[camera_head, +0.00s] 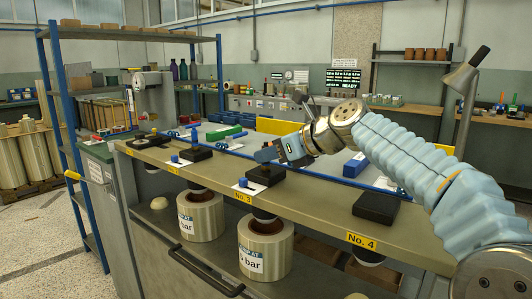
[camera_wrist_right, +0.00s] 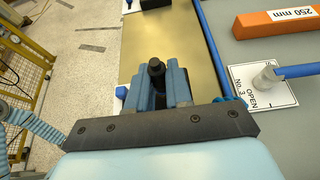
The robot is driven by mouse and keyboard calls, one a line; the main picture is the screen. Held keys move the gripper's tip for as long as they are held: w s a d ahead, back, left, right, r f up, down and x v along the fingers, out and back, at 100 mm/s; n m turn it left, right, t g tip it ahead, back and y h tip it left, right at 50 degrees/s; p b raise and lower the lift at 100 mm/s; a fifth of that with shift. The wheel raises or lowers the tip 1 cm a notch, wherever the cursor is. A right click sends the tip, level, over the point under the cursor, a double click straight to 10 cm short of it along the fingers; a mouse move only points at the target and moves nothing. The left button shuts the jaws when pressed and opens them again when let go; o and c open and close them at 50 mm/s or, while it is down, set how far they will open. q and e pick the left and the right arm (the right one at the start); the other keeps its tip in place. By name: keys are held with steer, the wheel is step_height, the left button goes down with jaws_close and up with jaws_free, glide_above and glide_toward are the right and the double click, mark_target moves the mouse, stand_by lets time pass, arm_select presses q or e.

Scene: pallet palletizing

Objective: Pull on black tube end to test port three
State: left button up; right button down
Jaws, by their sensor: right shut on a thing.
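My right gripper (camera_head: 267,156) reaches in from the right and is at port three, above the No. 3 label (camera_head: 243,197) on the bench edge. In the right wrist view its blue fingers (camera_wrist_right: 158,84) are shut around a black tube end (camera_wrist_right: 157,67), whose top stands up between them. A black block (camera_head: 265,174) sits at port three under the gripper. How far the tube end sits in the port is hidden. My left gripper is out of view.
A black block (camera_head: 376,207) stands behind the No. 4 label, and another (camera_head: 196,153) is left of port three. Pale cylinders (camera_head: 265,262) stand below the bench. In the wrist view a plate marked OPEN No. 3 (camera_wrist_right: 284,95) and an orange 250 mm bar (camera_wrist_right: 270,24) lie at right.

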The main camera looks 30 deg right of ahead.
steer(key=shift+r, duration=0.1)
steer(key=c, duration=1)
jaws_free()
steer(key=shift+o, duration=0.2)
steer(key=shift+f, duration=0.2)
steer(key=v, duration=1.3)
steer(key=shift+s+r, duration=0.15)
steer(key=shift+s, duration=0.2)
steer(key=shift+d, duration=0.1)
